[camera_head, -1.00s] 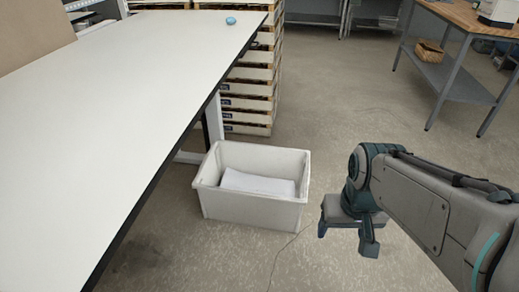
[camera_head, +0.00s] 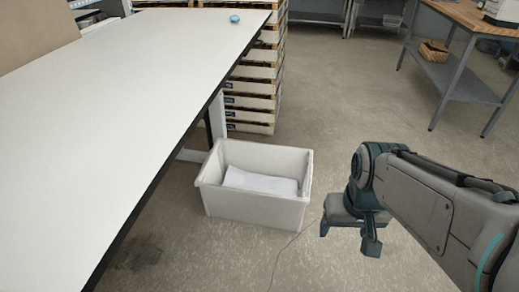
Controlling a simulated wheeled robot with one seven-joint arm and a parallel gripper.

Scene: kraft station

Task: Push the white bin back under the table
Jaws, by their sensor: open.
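The white bin (camera_head: 250,208) stands upright on the floor just right of the long white table (camera_head: 110,85), outside the table's edge. A flat white item (camera_head: 260,182) lies inside the bin. My gripper (camera_head: 347,240) is at the right of the bin, pointing down, with its two fingers apart and nothing between them. A gap of bare floor shows between the gripper and the bin's right side.
A table leg (camera_head: 215,117) stands just behind the bin. Stacked crates (camera_head: 252,95) rise behind it. A small blue object (camera_head: 235,18) lies on the table's far end. A workbench (camera_head: 462,60) stands at the back right. The floor between is open.

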